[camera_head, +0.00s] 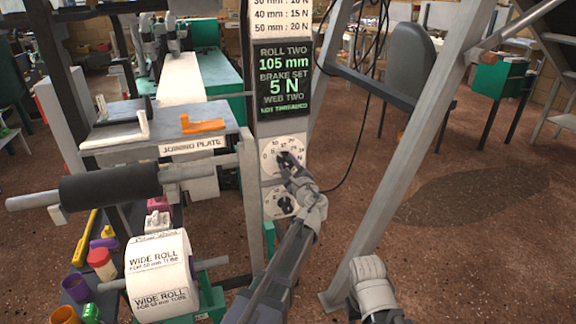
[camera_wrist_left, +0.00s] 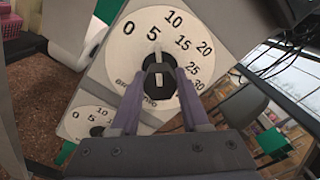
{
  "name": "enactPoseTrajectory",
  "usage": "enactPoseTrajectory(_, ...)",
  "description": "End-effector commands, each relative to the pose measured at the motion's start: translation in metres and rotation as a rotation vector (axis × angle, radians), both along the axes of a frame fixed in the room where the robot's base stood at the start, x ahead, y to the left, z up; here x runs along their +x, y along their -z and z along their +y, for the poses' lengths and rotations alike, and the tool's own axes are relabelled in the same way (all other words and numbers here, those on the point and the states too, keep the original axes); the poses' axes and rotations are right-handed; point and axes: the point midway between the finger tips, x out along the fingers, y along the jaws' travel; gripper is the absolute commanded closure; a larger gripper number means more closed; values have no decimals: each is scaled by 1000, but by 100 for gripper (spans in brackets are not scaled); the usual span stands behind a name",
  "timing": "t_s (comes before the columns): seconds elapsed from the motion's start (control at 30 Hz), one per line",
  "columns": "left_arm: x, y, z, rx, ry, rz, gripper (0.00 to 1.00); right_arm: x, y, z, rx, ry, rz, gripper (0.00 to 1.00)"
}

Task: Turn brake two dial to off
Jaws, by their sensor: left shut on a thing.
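The upper dial (camera_head: 274,148) is a white round face on the grey post, with a dark knob at its centre. In the left wrist view this dial face (camera_wrist_left: 125,72) has numbers from 0 to 30. The white line on its black knob (camera_wrist_left: 157,58) points at about 5. My left gripper (camera_head: 287,163) is shut on this knob, and its fingers also show in the left wrist view (camera_wrist_left: 158,90). The lower dial (camera_head: 283,204) is below it, also seen at the left wrist view's lower left (camera_wrist_left: 80,122). My right gripper (camera_head: 372,287) is low in the head view, its fingers unclear.
A display (camera_head: 282,80) above the dials reads brake set 5 N and web two not threaded. A joining plate (camera_head: 160,135) and a wide paper roll (camera_head: 160,275) are at left. A slanted grey frame leg (camera_head: 405,165) stands right of the post.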

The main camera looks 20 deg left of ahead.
Motion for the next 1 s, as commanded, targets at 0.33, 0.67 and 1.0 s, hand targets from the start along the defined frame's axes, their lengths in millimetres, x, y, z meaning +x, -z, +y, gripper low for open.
enactPoseTrajectory(0.33, 0, 0, 0, -24, -1, -15, 100, 0, 0, 0, 0, 0, 0, 50)
enactPoseTrajectory(0.67, -1, 0, 0, -188, -1, -126, 100, 0, 0, 0, 0, 0, 0, 50)
enactPoseTrajectory(1.0, -1, 1, 0, -363, -1, -244, 100, 0, 0, 0, 0, 0, 0, 50)
